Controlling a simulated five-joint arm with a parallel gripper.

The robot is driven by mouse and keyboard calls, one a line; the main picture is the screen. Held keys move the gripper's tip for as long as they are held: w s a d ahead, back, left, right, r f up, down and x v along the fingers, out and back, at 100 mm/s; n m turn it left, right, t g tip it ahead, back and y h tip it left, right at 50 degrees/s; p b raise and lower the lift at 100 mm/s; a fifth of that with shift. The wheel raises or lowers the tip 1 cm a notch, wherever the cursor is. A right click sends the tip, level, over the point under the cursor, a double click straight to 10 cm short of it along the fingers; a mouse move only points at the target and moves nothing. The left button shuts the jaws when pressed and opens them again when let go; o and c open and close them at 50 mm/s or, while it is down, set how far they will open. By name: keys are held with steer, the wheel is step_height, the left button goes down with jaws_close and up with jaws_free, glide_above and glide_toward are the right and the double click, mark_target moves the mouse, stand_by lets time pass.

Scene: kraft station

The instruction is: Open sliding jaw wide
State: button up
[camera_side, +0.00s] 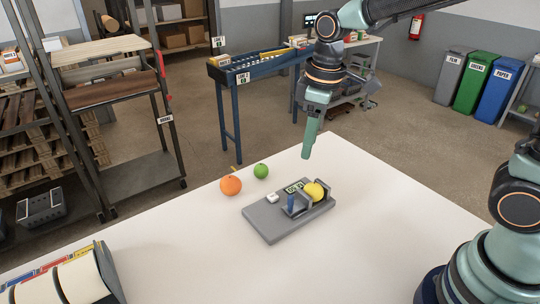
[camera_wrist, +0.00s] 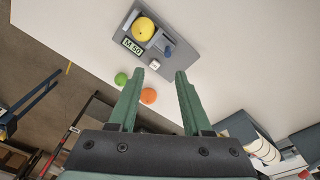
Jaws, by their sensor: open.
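The vise-like fixture has a grey base plate (camera_side: 268,224) lying on the white table; it also shows in the wrist view (camera_wrist: 186,62). A blue post (camera_side: 291,203) stands at its grey jaw, and the post also shows in the wrist view (camera_wrist: 169,51). A yellow round object (camera_side: 314,191) sits at the jaws' right side, also in the wrist view (camera_wrist: 143,28). Whether both jaws touch it, I cannot tell. My gripper (camera_side: 306,156) is above and behind the fixture, apart from it. In the wrist view my gripper (camera_wrist: 160,73) has its fingers apart, with nothing between them.
A small white block (camera_side: 273,198) and a label plate (camera_wrist: 132,46) are on the fixture. An orange (camera_side: 231,185) and a green fruit (camera_side: 261,171) lie left of it. The table right of the fixture is clear.

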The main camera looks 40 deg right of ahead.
mark_target(291, 196)
steer(key=a+f, duration=0.1)
steer(key=f, duration=0.4)
steer(key=w+f+n, duration=0.1)
steer(key=f, duration=0.4)
steer(key=a+f+n+g, duration=0.1)
steer(key=f, duration=0.4)
steer(key=shift+w+a+f, duration=0.3)
steer(key=shift+w+f, duration=0.05)
jaws_close()
steer(key=shift+r, duration=0.1)
stand_by(0.8)
